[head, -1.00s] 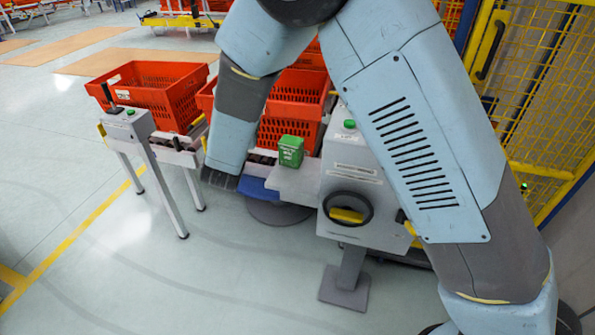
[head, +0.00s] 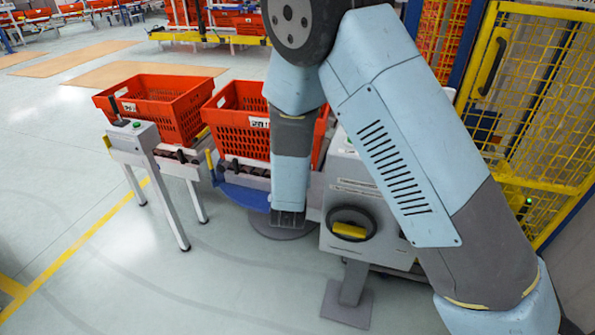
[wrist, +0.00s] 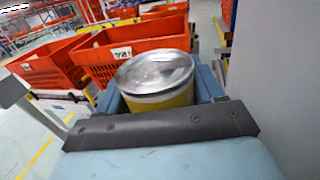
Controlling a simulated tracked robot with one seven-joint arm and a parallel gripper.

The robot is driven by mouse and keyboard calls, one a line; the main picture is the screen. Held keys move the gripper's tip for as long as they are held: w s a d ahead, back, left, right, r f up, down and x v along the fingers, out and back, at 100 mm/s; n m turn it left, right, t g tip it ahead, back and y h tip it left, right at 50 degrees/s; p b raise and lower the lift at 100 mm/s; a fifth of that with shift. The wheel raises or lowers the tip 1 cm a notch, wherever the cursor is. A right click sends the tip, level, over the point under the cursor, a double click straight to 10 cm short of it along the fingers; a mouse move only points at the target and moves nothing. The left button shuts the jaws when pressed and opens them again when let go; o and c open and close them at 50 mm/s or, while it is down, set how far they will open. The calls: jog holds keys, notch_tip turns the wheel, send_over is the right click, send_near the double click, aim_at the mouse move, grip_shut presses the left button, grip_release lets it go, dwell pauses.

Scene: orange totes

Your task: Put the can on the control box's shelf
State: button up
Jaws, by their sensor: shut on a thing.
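The can (wrist: 155,84), with a silver lid and a yellow side, is upright in the wrist view. My gripper (wrist: 160,88) is shut on it, one blue finger on each side. The grey control box (head: 345,185) stands right of my forearm in the head view, with a round black-and-yellow control on its front. Its shelf is mostly hidden behind my forearm; a pale strip (head: 315,192) beside the box may be part of it. The can and my fingertips are hidden in the head view. A plain grey surface fills the right of the wrist view.
Orange totes (head: 160,98) stand on the conveyor at left and behind my arm (head: 236,117). A small grey post-box (head: 133,132) with a green button stands at the left. A yellow mesh fence (head: 540,110) closes the right side. The floor at front left is clear.

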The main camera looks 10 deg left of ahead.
jog(key=shift+w+d+f, duration=0.15)
jog(key=shift+d+f, duration=0.45)
jog(key=shift+f, duration=1.65)
jog(key=o, duration=1.4)
jog(key=s, duration=0.4)
jog(key=s+d, duration=0.1)
jog(key=s, duration=0.3)
jog(key=s+d, duration=0.1)
jog(key=s, duration=0.3)
